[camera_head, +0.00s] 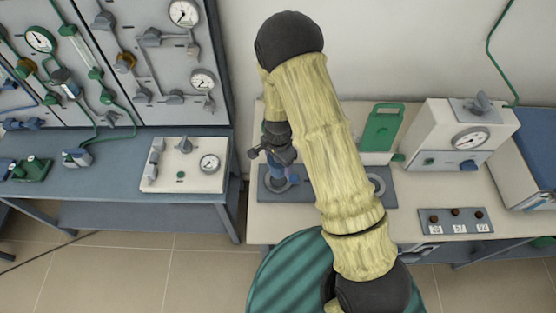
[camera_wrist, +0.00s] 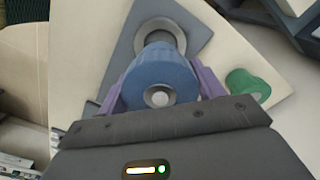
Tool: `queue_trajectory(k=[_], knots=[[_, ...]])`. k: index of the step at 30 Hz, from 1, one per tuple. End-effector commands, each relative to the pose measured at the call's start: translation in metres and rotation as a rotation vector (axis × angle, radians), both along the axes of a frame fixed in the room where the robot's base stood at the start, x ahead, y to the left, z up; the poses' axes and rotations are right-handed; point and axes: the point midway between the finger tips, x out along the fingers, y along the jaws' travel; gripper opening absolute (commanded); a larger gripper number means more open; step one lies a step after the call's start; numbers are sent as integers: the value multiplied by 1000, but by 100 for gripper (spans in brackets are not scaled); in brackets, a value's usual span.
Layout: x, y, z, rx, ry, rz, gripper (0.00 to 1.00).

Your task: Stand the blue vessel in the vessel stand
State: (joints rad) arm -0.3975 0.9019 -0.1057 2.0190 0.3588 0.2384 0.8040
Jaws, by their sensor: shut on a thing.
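The blue vessel (camera_wrist: 158,72) is between the purple fingers of my gripper (camera_wrist: 160,92), which is shut on it. In the head view, the vessel (camera_head: 273,164) and my gripper (camera_head: 277,155) are at the left part of the vessel stand. The stand is a flat grey plate (camera_head: 311,196) with a round pale ring (camera_head: 281,186) at its left and another ring (camera_head: 379,184) at its right. In the wrist view, one ring (camera_wrist: 163,31) shows just past the vessel, partly covered by it. I cannot tell whether the vessel touches the stand. My arm hides the plate's middle.
A green-handled piece (camera_head: 383,127) stands behind the plate. A gauge box (camera_head: 186,165) sits on the left table, across a gap.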

Motion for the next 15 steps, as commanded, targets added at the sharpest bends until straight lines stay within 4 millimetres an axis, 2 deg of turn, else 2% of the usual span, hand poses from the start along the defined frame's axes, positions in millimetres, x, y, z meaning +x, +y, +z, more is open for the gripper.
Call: queue_trajectory(k=[5,15], knots=[[1,0,-4,0,-1,0,29],[1,0,-28,0,-1,-1,29]])
